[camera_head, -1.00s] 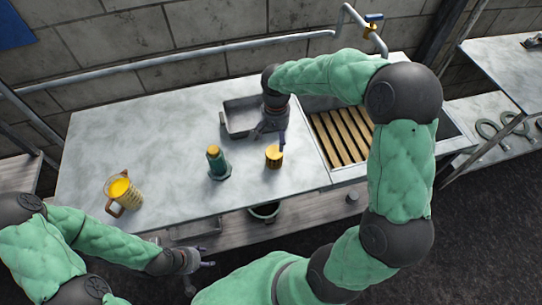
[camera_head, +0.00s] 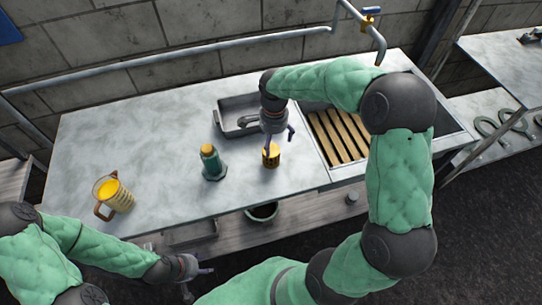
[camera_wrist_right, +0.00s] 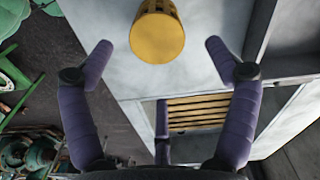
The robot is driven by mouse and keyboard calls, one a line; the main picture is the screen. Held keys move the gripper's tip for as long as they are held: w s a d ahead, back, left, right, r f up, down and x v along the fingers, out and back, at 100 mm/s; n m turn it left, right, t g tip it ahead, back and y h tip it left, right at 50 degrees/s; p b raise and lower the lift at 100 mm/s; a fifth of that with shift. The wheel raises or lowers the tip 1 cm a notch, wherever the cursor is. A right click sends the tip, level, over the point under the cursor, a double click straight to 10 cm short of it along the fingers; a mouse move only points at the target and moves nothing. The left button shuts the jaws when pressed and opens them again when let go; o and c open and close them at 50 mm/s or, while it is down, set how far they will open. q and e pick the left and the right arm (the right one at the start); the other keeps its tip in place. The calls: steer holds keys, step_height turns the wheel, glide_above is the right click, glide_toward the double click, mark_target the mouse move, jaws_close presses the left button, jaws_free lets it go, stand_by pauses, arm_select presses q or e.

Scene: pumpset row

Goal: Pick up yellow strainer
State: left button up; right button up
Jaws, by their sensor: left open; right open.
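The yellow strainer (camera_head: 271,156) is a small yellow cylinder standing on the grey bench top, near its front edge and left of the sink. It also shows at the top middle of the right wrist view (camera_wrist_right: 157,34), beyond the fingers. My right gripper (camera_head: 279,143) is just above and behind it in the head view. The right wrist view shows its purple fingers (camera_wrist_right: 158,50) spread wide, with nothing between them. My left gripper (camera_head: 197,280) is open and empty, low in front of the bench, far from the strainer.
A green bottle-like part (camera_head: 212,163) with a yellow top stands left of the strainer. A grey tray (camera_head: 226,119) lies behind. A jug of yellow liquid (camera_head: 113,195) stands at the left. A wooden slatted rack (camera_head: 338,137) is in the sink on the right. The bench's left middle is clear.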

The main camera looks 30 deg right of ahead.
mark_target(271, 149)
step_height(271, 149, down, 3)
steer(key=shift+f+b, duration=0.1)
steer(key=shift+b, duration=0.2)
steer(key=f, duration=0.1)
steer(key=f+b, duration=0.1)
steer(key=f, duration=0.1)
steer(key=a+f+b, duration=0.1)
steer(key=f, duration=0.1)
steer(key=c, duration=1.7)
steer(key=shift+o, duration=0.2)
steer(key=shift+r, duration=0.15)
steer(key=shift+r, duration=0.2)
step_height(271, 149, up, 4)
steer(key=shift+s+a+f+p, duration=0.15)
steer(key=shift+f+p, duration=0.1)
steer(key=shift+p, duration=0.7)
steer(key=s+a+r+p, duration=0.3)
steer(key=s+a+r, duration=0.4)
steer(key=s+r, duration=0.2)
steer(key=s, duration=0.2)
steer(key=shift+s+p, duration=0.3)
